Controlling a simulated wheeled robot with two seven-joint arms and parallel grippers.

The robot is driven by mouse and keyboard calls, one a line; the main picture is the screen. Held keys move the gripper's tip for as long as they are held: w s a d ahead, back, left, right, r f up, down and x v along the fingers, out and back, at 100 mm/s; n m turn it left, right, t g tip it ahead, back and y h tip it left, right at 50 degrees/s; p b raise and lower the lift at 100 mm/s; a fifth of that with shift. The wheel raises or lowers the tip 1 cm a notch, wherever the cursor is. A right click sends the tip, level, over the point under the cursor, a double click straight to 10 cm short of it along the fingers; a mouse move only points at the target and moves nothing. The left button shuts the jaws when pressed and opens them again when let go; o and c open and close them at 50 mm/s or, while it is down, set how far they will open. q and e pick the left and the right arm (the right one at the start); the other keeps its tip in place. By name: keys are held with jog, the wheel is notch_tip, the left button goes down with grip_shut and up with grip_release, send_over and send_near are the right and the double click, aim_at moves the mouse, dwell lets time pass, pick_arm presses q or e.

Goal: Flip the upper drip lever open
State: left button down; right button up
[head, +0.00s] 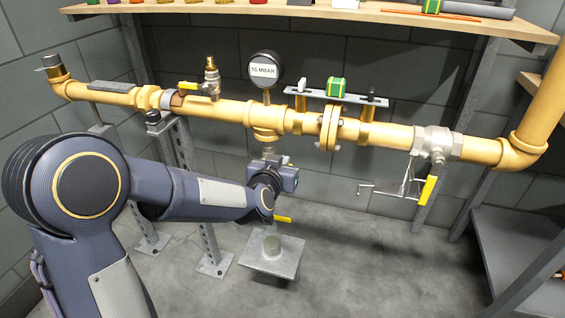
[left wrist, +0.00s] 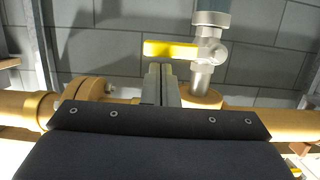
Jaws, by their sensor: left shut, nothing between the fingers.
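The left wrist view shows a yellow lever (left wrist: 170,49) on a metal valve (left wrist: 209,50) in the vertical drip pipe, close to the main pipe. The lever lies crosswise to that pipe. My left gripper (left wrist: 160,72) is shut and empty, its fingertips beside the lever; I cannot tell whether they touch it. In the head view my left gripper (head: 285,180) is below the gauge tee and hides much of the drip pipe. A yellow lever (head: 283,219) shows just below it; I cannot tell if it is the same one. My right gripper is not in view.
The yellow main pipe (head: 230,110) runs across above my gripper, with a gauge (head: 264,68) and a flange (head: 328,128). Another valve with a yellow handle (head: 427,190) is at the right. A metal plate (head: 262,262) stands low beneath. Floor room is free to the right.

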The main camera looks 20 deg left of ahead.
pick_arm(q)
jog(key=shift+d+f+m+y+p, duration=0.15)
jog(key=shift+f+m+y+p, duration=0.15)
jog(key=shift+m+p, duration=0.2)
notch_tip(320, 180, down, 8)
jog(key=a+m+t+y+p, duration=0.15)
jog(key=m+y, duration=0.25)
jog(key=m, duration=0.8)
jog(key=s, duration=0.7)
jog(key=shift+s+d+r+p, duration=0.3)
jog(key=shift+d+r+p, duration=0.1)
jog(key=shift+d+p, duration=0.05)
